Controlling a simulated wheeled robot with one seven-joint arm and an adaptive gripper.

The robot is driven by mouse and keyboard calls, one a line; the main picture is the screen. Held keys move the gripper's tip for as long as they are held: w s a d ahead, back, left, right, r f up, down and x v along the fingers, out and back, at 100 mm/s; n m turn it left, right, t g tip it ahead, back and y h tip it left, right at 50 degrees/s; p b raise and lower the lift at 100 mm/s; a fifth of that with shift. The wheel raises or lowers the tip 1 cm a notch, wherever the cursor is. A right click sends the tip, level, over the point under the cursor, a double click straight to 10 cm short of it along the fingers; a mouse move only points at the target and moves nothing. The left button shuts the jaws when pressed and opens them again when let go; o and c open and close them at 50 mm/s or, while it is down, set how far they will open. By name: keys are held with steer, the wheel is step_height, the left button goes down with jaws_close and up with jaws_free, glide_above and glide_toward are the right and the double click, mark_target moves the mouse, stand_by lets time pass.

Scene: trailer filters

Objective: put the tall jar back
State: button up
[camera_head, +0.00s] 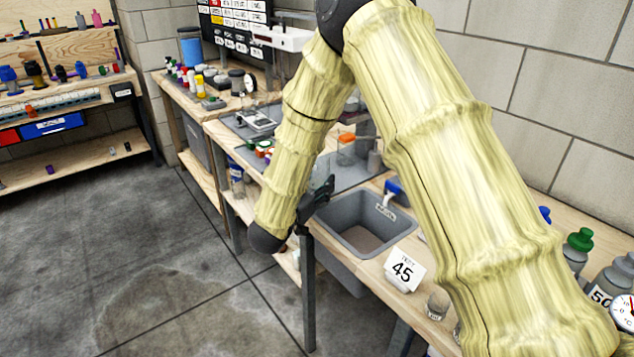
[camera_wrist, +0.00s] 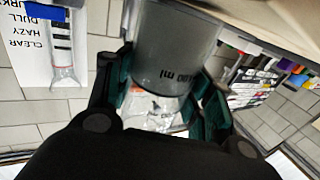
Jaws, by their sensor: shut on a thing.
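My gripper (camera_wrist: 166,92) is shut on a grey, see-through jar (camera_wrist: 176,42) with dark printed lettering ending in "ml". The dark green fingers press its two sides in the wrist view. The jar's far end runs out of the top of that view, so its full height is hidden. In the head view my gripper (camera_head: 318,198) is a dark shape beside the grey sink, partly behind my arm, and I cannot make out the jar there.
An orange-capped jar (camera_head: 346,150) stands behind the sink. Bottles (camera_head: 187,80) crowd the far bench. The floor at left is clear.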

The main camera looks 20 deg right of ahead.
steer(key=shift+f, duration=0.1)
steer(key=o, duration=1.3)
steer(key=shift+r, duration=0.2)
steer(key=v, duration=1.2)
steer(key=shift+r, duration=0.2)
